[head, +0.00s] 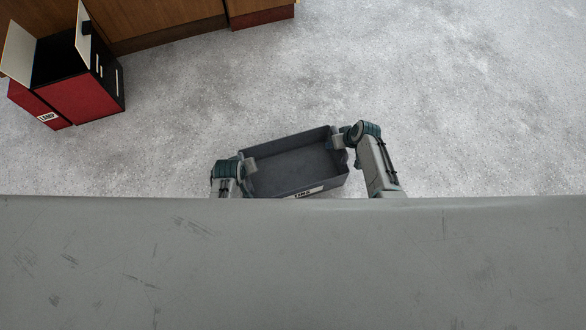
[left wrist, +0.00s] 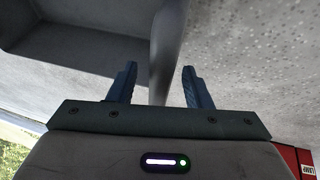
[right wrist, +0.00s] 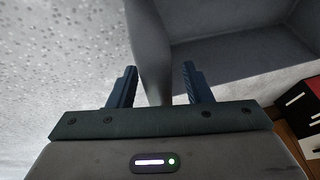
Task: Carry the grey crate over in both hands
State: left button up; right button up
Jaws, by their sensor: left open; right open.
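The grey crate (head: 290,165) is open-topped and empty, with a white label on its near side. It sits low in front of me in the head view, slightly turned. My left gripper (head: 248,166) is at its left end and my right gripper (head: 338,142) at its right end. In the left wrist view the crate wall (left wrist: 168,45) runs between the two open fingers (left wrist: 158,85). In the right wrist view the opposite wall (right wrist: 150,50) likewise lies between the open fingers (right wrist: 161,85). I cannot tell whether any finger touches the wall.
A red and black box with open white flaps (head: 80,85) stands at the upper left beside wooden furniture (head: 150,25). The grey speckled floor (head: 450,100) is clear on the right. A large grey scratched surface (head: 290,265) fills the near part of the head view.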

pick_arm(q)
jog(key=c, duration=0.9)
pick_arm(e)
jog(key=c, duration=0.9)
pick_arm(q)
grip_shut()
pick_arm(e)
jog(key=shift+a, duration=0.1)
grip_shut()
pick_arm(q)
jog(key=shift+w, duration=0.1)
jog(key=shift+d, duration=0.1)
pick_arm(e)
jog(key=shift+a, duration=0.1)
pick_arm(q)
jog(key=shift+r, duration=0.15)
pick_arm(e)
jog(key=shift+r, duration=0.1)
